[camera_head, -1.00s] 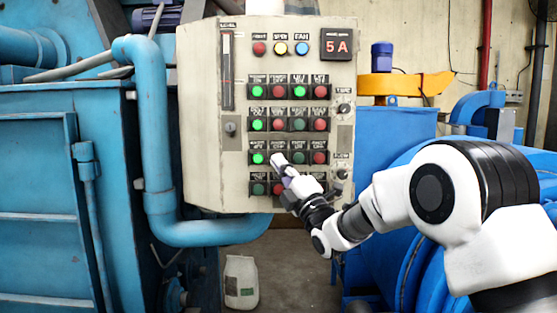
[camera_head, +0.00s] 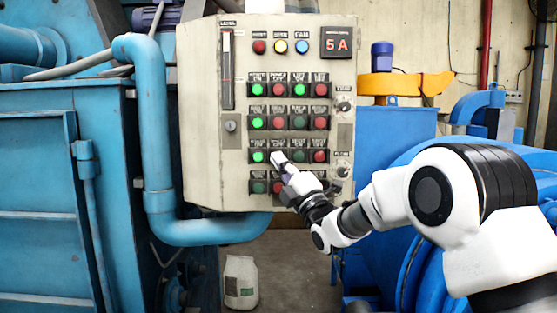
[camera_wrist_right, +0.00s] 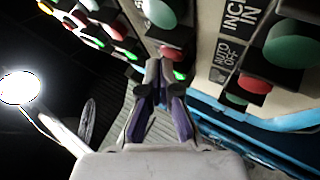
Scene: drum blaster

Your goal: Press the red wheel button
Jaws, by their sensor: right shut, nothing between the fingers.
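The control panel (camera_head: 214,170) carries rows of green and red buttons, with labels too small to read in the head view. My right gripper (camera_head: 277,157) is shut and empty. Its tips are at the third row, over the second button from the left, which they hide. In the right wrist view, the closed fingertips (camera_wrist_right: 160,68) point at a red button (camera_wrist_right: 172,52) just beyond them. Whether they touch it I cannot tell. Which red button is the wheel one cannot be read. My left gripper is not in view.
A lit green button (camera_head: 258,156) sits left of the fingertips, and a red button (camera_head: 320,156) farther right. A red button (camera_head: 278,188) lies just below. A blue pipe (camera_head: 158,130) runs left of the panel. Blue machinery (camera_head: 395,140) stands to the right.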

